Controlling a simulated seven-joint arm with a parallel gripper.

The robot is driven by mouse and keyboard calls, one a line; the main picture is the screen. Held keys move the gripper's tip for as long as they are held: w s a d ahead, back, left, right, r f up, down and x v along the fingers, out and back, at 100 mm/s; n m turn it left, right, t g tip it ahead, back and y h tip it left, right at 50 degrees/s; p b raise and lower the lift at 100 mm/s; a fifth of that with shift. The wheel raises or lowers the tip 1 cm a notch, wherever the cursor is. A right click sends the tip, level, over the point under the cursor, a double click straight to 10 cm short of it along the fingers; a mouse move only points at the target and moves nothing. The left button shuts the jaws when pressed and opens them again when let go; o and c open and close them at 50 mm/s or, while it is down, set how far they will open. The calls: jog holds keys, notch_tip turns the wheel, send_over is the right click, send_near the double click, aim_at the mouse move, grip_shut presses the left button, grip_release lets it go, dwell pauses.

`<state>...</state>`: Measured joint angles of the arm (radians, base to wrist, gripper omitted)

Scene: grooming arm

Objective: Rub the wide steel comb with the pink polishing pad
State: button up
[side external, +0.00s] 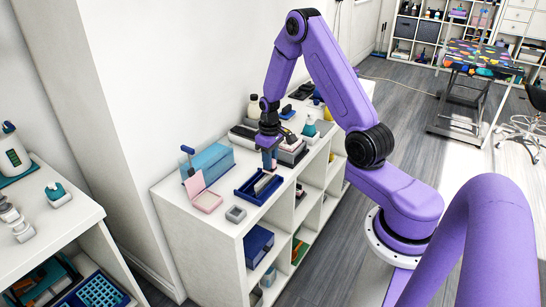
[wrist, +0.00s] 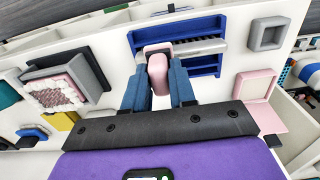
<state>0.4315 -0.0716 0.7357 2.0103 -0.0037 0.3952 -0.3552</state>
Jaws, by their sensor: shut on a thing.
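My gripper (wrist: 158,85) has blue fingers shut on the pink polishing pad (wrist: 158,62), which sticks out between the fingertips. The wide steel comb (wrist: 200,47) lies in a blue tray (wrist: 205,67). In the wrist view the pad overlaps the comb's left end; I cannot tell whether they touch. In the side view my gripper (side external: 269,160) points down just above the far end of the blue tray (side external: 247,194), and the comb (side external: 263,183) shows in it. The pad is mostly hidden by the fingers there.
An open pink case (side external: 207,200) and a small grey box (side external: 235,214) stand near the tray. A blue translucent bin (side external: 210,162) stands against the wall. In the wrist view, a grey box with a pink-and-white pad (wrist: 55,92) is at left. Several bottles and tools crowd the shelf's far part.

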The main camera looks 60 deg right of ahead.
jog(key=shift+a, duration=4.25)
notch_tip(320, 180, up, 8)
jog(key=shift+d+f, duration=0.1)
